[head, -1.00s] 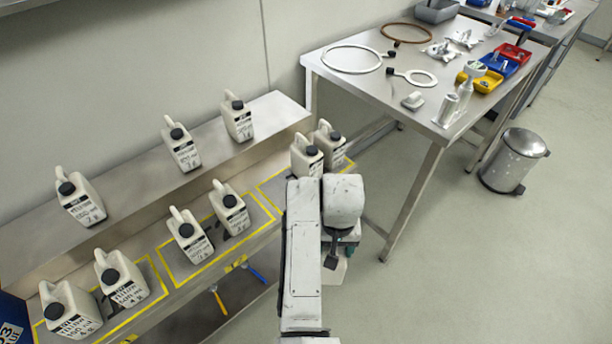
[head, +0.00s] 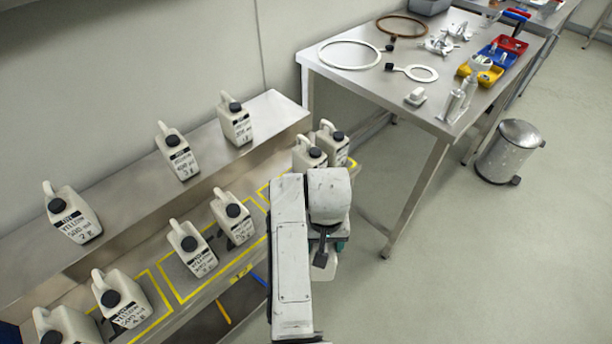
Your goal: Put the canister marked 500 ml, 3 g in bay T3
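My gripper (head: 340,244) is at the lower middle of the head view, mostly hidden behind my own arm. A pale canister (head: 324,265) hangs under it, clear of the shelf, and appears gripped; its label is hidden. On the lower shelf (head: 262,262), yellow outlines mark bays. Two canisters stand in the left bay, two in the middle bay (head: 160,289) and two in the right bay (head: 263,192). I cannot read which bay is T3. On the upper shelf stand a left canister (head: 78,222), a middle canister (head: 180,160), its label seemingly ending in 3 g, and a right canister (head: 237,124).
A steel table (head: 345,88) with rings, small parts and coloured trays stands at the back right. A pedal bin (head: 508,152) is on the floor beside it. The floor (head: 470,270) at the right is open. The wall rises behind the shelves.

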